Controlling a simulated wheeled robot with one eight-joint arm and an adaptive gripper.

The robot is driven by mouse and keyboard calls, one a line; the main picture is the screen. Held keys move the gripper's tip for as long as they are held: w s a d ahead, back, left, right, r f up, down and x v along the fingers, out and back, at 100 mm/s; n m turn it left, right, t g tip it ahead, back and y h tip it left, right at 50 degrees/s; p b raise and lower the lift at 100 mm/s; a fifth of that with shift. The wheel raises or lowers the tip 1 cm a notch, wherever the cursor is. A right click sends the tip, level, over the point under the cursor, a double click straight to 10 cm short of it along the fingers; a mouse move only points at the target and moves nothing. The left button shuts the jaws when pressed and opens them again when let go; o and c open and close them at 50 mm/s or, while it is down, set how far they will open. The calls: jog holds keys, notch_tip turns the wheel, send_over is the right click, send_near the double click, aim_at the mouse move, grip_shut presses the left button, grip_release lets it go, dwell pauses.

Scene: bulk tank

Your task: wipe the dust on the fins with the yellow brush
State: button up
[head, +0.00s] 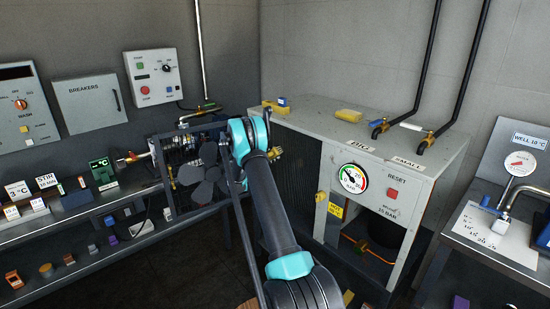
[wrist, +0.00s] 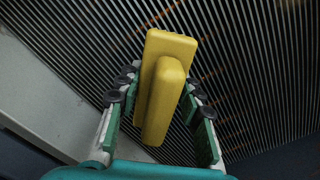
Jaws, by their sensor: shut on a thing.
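The yellow brush (wrist: 165,85) fills the middle of the wrist view, a flat block with a raised grip. My gripper (wrist: 160,100) is shut on it, with green-backed fingers on both sides. Behind the brush the dark parallel fins (wrist: 250,70) fill much of the wrist view. Faint brown-orange dust (wrist: 151,19) shows in patches among them. Whether the brush touches the fins I cannot tell. In the head view the fins (head: 296,165) are on the left part of the grey cabinet, and my arm hides most of my gripper and part of the fins.
On the grey cabinet (head: 420,150) lie a yellow block (head: 348,115) and a small blue-and-yellow item (head: 282,102). A black fan (head: 203,175) and machinery stand left of my arm. A shelf bench (head: 80,213) with small items is at left, a side table (head: 495,235) at right.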

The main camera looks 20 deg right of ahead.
jog(key=shift+w+a, duration=0.15)
jog(key=shift+w, duration=0.25)
jog(key=shift+a, duration=0.1)
jog(key=shift+v, duration=2.95)
jog(key=shift+a, duration=0.1)
jog(key=shift+v, duration=1.4)
jog(key=shift+s, duration=0.15)
